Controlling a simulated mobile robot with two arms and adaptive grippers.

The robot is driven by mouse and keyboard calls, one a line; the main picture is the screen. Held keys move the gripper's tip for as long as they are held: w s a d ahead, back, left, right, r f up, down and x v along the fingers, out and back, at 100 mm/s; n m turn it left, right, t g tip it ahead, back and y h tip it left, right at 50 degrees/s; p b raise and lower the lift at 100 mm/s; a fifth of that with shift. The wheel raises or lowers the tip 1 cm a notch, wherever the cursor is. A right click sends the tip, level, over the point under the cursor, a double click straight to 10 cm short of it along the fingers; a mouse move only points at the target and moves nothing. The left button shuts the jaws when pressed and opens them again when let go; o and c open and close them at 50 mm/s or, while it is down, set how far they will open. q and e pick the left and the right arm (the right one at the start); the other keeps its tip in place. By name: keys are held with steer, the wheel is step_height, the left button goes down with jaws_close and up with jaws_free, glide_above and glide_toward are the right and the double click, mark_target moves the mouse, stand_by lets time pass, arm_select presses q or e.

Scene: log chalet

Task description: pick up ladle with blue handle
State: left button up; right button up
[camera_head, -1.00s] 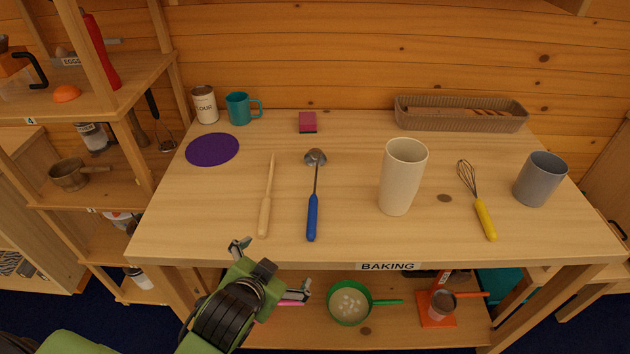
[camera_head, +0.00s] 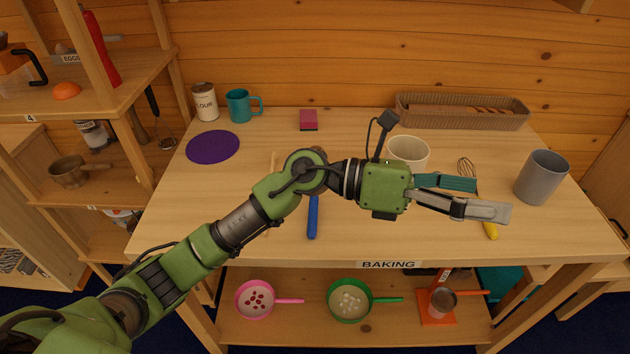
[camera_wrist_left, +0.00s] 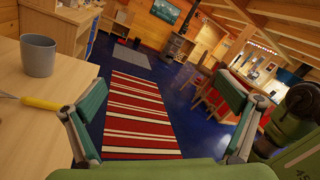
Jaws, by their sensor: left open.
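The ladle with the blue handle (camera_head: 313,217) lies on the table in the head view. Its upper part is hidden behind my left arm; the lower handle shows. My left gripper (camera_head: 494,197) is open and empty, stretched across above the table to the right of the ladle. It points right, over the whisk with the yellow handle (camera_head: 490,230). In the left wrist view the open fingers (camera_wrist_left: 165,125) frame the room beyond the table, and the ladle is not seen there. My right gripper is not in view.
A cream vase (camera_head: 408,150) stands partly hidden behind my left wrist. A grey cup (camera_head: 541,177) stands right of my gripper. A wooden stick (camera_head: 274,160) is mostly covered by my arm. The purple mat (camera_head: 212,147), teal mug (camera_head: 241,105) and basket (camera_head: 461,120) are farther back.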

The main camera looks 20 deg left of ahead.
arm_select(q)
step_height(320, 180, down, 8)
steer(key=w+a+m+g+y, duration=0.1)
steer(key=w+a+m+y, duration=0.1)
steer(key=a+m+y, duration=0.3)
steer(key=n+t+y, duration=0.1)
steer(key=y, duration=1.3)
glide_toward(311, 213)
step_height(311, 213, down, 3)
steer(key=shift+f+p, duration=0.1)
steer(key=shift+p, duration=0.85)
steer(key=f+p, duration=0.1)
steer(key=f, duration=0.1)
steer(key=f+p, duration=0.1)
steer(key=f, duration=0.1)
steer(key=shift+w+a+f, duration=0.1)
steer(key=shift+w+f, duration=0.15)
steer(key=shift+f, duration=0.05)
steer(key=shift+w+f, duration=0.1)
steer(key=shift+f, duration=0.45)
steer(key=c, duration=1.1)
